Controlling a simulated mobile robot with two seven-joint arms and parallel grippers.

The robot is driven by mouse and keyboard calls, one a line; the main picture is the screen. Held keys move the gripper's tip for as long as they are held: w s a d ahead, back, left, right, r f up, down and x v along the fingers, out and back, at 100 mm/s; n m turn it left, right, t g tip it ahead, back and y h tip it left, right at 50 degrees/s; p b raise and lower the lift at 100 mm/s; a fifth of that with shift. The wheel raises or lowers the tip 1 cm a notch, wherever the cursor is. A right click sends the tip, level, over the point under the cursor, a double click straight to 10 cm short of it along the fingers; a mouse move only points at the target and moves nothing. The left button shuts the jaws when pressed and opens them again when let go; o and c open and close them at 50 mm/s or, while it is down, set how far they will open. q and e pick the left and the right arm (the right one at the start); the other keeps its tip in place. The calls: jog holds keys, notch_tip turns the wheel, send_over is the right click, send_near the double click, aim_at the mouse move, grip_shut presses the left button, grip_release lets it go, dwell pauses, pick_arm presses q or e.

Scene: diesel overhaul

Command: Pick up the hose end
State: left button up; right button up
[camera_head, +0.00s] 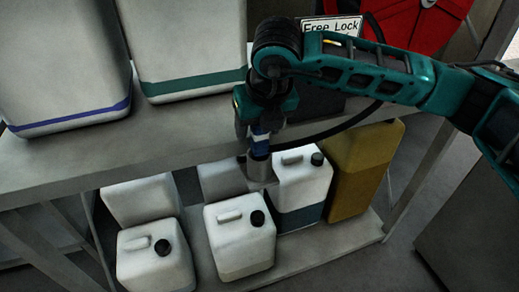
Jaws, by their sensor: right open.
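A black hose (336,127) runs down from beside the sign and curves left to below my right gripper. What looks like the hose end (259,147), with a blue and white band and a grey metal tip, points down in front of the lower shelf. My right gripper (259,122) comes in from the right on its teal arm and points down at the top of this end. Its jaws are open; the wrist hides part of them, and I cannot tell whether they touch the hose end. My left gripper is out of view.
A grey bench (75,165) carries two large white canisters (60,65) (190,45). Several smaller white canisters (240,240) and a yellow one (362,165) stand on its lower shelf. A red reel (415,25) and a "Free Lock" sign (331,27) are behind my arm.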

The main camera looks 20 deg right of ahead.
grip_shut()
jog(key=shift+r, duration=0.1)
dwell(0.4)
notch_tip(320, 180, up, 28)
jog(key=p, duration=0.3)
jog(key=shift+f, duration=0.25)
dwell(1.0)
